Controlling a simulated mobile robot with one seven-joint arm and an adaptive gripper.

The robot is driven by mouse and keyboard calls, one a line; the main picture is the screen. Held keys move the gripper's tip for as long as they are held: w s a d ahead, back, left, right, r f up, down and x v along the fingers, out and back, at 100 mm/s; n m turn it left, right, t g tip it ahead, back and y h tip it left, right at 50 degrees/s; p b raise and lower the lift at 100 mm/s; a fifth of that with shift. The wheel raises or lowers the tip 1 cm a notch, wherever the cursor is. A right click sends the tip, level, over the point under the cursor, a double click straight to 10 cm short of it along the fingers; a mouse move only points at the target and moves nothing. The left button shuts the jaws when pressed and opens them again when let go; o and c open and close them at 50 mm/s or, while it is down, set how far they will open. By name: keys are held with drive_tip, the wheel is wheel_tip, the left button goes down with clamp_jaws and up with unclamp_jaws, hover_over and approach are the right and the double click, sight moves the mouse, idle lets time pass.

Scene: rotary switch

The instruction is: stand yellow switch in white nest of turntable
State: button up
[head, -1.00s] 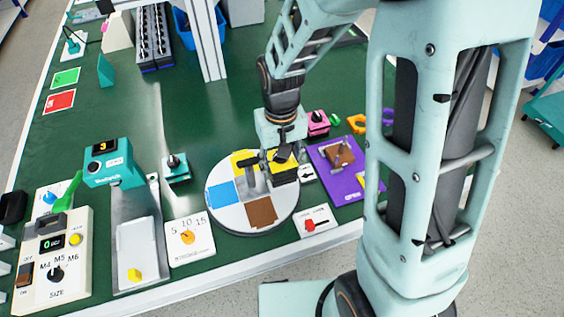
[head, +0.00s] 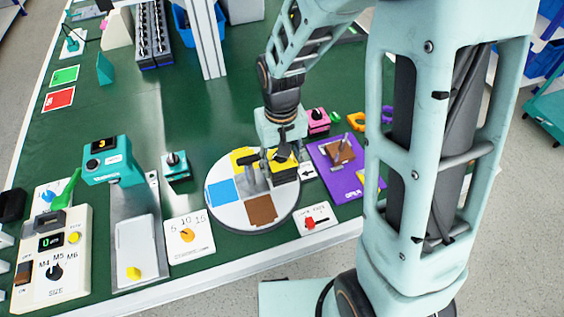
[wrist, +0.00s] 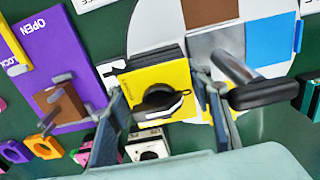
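The yellow switch (wrist: 157,82), a block with a dark round knob, sits between the fingers of my gripper (wrist: 160,112) in the wrist view. The fingers appear to press on its two sides. In the head view the yellow switch (head: 284,164) is under my gripper (head: 283,150), over the right part of the turntable (head: 228,213). The turntable is a white disc with blue, brown and yellow patches. A grey metal piece with a black-tipped lever (wrist: 265,93) stands beside the switch. The switch's underside and its contact with the disc are hidden; I cannot make out the white nest clearly.
A purple board (head: 349,190) with a brown block (head: 340,151) lies right of the turntable. A red-switch card (head: 313,219) lies in front, and a dial card (head: 188,239) lies left. A teal block (head: 176,169) stands left.

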drive_tip(key=shift+o, duration=0.4)
drive_tip(key=shift+s+a, duration=0.2)
drive_tip(key=shift+a, duration=0.1)
drive_tip(key=shift+w+r, duration=0.1)
drive_tip(key=shift+r, duration=0.05)
wheel_tip(320, 180, up, 7)
drive_tip(key=shift+d+r, duration=0.3)
drive_tip(key=shift+r, duration=0.1)
